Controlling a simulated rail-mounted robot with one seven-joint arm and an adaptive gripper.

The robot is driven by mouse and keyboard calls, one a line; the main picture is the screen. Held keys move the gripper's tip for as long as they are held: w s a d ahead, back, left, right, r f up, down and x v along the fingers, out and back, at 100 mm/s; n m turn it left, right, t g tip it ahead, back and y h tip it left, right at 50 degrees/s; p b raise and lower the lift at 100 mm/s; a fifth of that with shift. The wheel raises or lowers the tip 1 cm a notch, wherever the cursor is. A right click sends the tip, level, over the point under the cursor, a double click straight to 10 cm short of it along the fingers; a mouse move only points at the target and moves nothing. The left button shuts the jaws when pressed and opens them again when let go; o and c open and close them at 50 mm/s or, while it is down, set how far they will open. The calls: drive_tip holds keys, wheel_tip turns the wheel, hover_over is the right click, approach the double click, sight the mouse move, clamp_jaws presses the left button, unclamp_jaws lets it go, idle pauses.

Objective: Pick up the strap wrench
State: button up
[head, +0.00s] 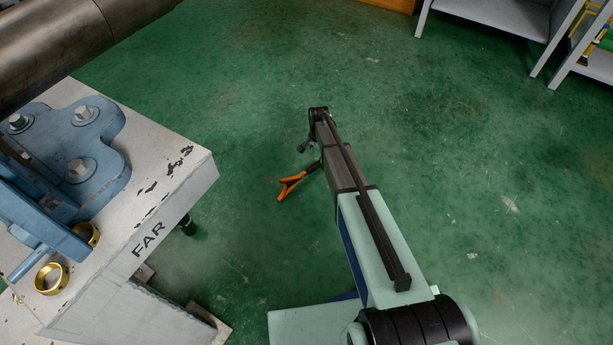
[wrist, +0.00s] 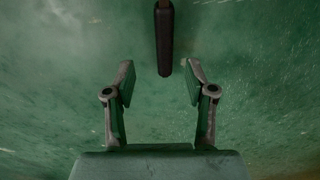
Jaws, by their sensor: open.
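The strap wrench (head: 290,186) lies on the green floor in the head view, right of the bench. Its orange part shows, and the rest is partly covered by my arm. In the wrist view a dark, rounded handle (wrist: 164,42) runs down from the top edge, with a thin brownish piece above it. This looks like the wrench's handle. My gripper (wrist: 160,77) is open and empty. The handle's lower end is in line with the gap between the fingertips, touching neither finger. How far below the fingertips it lies, I cannot tell.
A light bench marked FAR (head: 195,178) stands at the left, with a blue vise (head: 85,125), a large dark pipe (head: 60,45) and brass rings (head: 52,278). Grey shelving (head: 497,14) stands at the back right. The floor around the wrench is clear.

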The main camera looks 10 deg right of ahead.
sight(316, 164)
wheel_tip(316, 164, down, 4)
drive_tip(key=shift+r+b, duration=0.25)
drive_tip(key=shift+b, duration=0.2)
drive_tip(key=f+b, duration=0.2)
drive_tip(key=f, duration=0.1)
drive_tip(key=f+b, duration=0.1)
drive_tip(key=f, duration=0.1)
drive_tip(key=shift+w+a+f, duration=0.15)
drive_tip(key=shift+w+a, duration=0.05)
drive_tip(key=shift+w, duration=0.05)
clamp_jaws()
